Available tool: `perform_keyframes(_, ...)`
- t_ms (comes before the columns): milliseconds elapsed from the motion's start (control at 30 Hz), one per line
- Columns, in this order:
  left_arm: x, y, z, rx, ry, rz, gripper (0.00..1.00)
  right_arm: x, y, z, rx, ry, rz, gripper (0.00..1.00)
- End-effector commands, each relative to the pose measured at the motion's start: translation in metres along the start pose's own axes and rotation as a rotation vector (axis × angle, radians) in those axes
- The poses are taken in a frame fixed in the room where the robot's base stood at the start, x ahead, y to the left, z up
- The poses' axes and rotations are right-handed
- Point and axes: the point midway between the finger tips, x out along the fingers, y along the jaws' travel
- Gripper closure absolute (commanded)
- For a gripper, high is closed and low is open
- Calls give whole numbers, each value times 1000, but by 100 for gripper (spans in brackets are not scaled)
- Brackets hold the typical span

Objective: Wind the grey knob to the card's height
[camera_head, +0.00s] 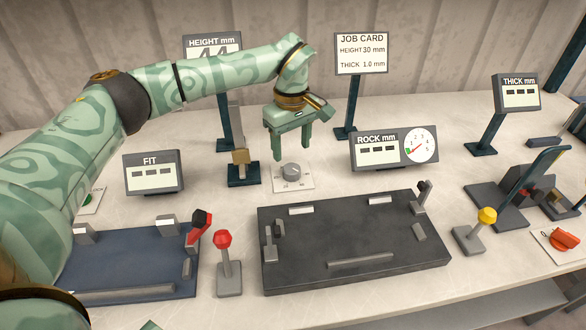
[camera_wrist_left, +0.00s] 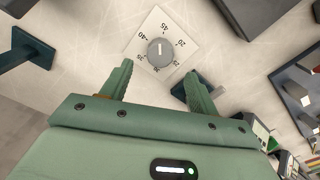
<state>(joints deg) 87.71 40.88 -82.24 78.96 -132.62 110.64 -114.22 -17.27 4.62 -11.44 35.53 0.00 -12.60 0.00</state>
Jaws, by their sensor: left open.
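The grey knob (camera_head: 291,170) sits on a white dial plate (camera_head: 296,185) on the bench. In the left wrist view the knob (camera_wrist_left: 160,53) carries a white mark pointing near the 45 on its scale. My left gripper (camera_head: 292,149) is open just above and behind the knob, fingers pointing down and apart from it; its fingers (camera_wrist_left: 158,72) also show in the wrist view. The job card (camera_head: 361,53) reads height 30 mm, thick 1.0 mm. The height display (camera_head: 212,42) seems to read 44, its lower part hidden by my left arm. My right gripper is out of view.
A ROCK display with a gauge (camera_head: 394,148) stands right of the knob, and a FIT display (camera_head: 153,172) left. A small post (camera_head: 242,168) stands close left of the knob. The dark bed (camera_head: 350,240) and red-topped lever (camera_head: 226,262) are in front.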

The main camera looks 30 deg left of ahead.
Motion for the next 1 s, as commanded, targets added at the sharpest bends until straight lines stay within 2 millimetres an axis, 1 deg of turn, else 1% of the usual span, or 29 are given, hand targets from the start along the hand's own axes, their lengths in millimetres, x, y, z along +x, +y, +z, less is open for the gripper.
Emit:
perform_keyframes(33, 18, 0, 0, 1, -2, -4, 40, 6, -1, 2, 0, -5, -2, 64)
perform_keyframes(100, 32, 0, 0, 1, -3, -3, 40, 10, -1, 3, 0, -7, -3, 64)
perform_keyframes(200, 49, 0, 0, 0, -2, -2, 40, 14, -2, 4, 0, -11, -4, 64)
perform_keyframes(300, 60, 0, 0, 0, -1, -1, 40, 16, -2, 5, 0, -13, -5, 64)
perform_keyframes(433, 66, 0, 0, 0, 0, 0, 40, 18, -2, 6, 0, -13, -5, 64)
perform_keyframes(700, 66, 0, 0, 0, 1, 1, 40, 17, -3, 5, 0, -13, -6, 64)
perform_keyframes(767, 66, 0, 0, 0, 1, 1, 56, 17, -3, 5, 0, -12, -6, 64)
perform_keyframes(800, 66, 0, 0, 0, 1, 1, 67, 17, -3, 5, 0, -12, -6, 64)
perform_keyframes(867, 66, 0, 0, 0, 1, 1, 84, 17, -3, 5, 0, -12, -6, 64)
perform_keyframes(1000, 66, 0, 0, -1, 0, 1, 84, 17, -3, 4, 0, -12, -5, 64)
